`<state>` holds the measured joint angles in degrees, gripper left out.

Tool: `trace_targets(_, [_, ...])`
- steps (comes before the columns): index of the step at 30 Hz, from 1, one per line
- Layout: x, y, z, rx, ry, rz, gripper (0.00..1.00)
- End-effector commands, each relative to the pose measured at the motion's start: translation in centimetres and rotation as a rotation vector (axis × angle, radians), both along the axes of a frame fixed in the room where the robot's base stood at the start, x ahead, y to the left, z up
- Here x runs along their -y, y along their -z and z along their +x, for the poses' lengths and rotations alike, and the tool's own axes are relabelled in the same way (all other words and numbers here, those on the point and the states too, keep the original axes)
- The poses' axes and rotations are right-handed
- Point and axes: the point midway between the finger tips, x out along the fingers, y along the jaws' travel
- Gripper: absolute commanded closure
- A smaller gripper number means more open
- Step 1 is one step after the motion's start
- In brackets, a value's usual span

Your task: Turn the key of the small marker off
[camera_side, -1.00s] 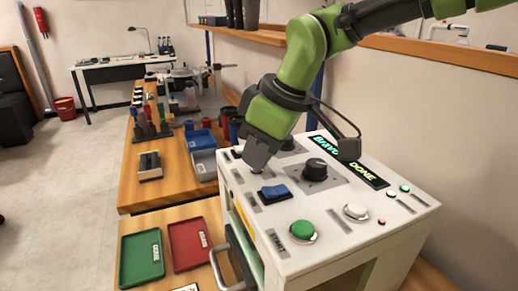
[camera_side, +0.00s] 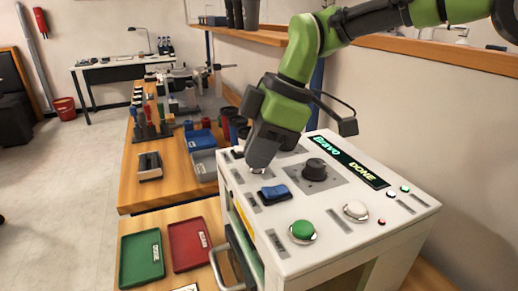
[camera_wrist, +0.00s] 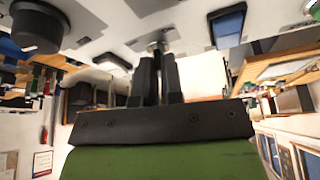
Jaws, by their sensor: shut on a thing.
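The small marker (camera_side: 335,225) is a white machine with a sloping control panel, and its display (camera_side: 352,160) reads "Bravo" and "DONE". My gripper (camera_side: 258,164) points down at the panel's far left part, behind the blue rocker switch (camera_side: 274,192). In the wrist view my gripper (camera_wrist: 158,62) has its two dark fingers close together on the key (camera_wrist: 154,37), a small metallic piece at the panel. The fingers cover most of the key, so its angle cannot be read. In the side view the fingers and arm hide the key's surroundings.
A black knob (camera_side: 314,169), a green button (camera_side: 303,230) and a white button (camera_side: 356,210) sit on the same panel near my gripper. Green (camera_side: 142,281) and red (camera_side: 178,265) trays lie left of the machine. A wooden shelf (camera_side: 262,37) runs along the wall.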

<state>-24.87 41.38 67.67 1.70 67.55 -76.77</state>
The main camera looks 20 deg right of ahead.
Motion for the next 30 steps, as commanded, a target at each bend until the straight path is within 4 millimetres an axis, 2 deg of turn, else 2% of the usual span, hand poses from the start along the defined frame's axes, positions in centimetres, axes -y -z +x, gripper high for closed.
trace_targets(18, [-0.02,-0.02,0.29,0.003,-0.563,0.001,1.0])
trace_targets(30, [-0.05,-0.05,0.29,0.004,-0.768,0.001,1.0])
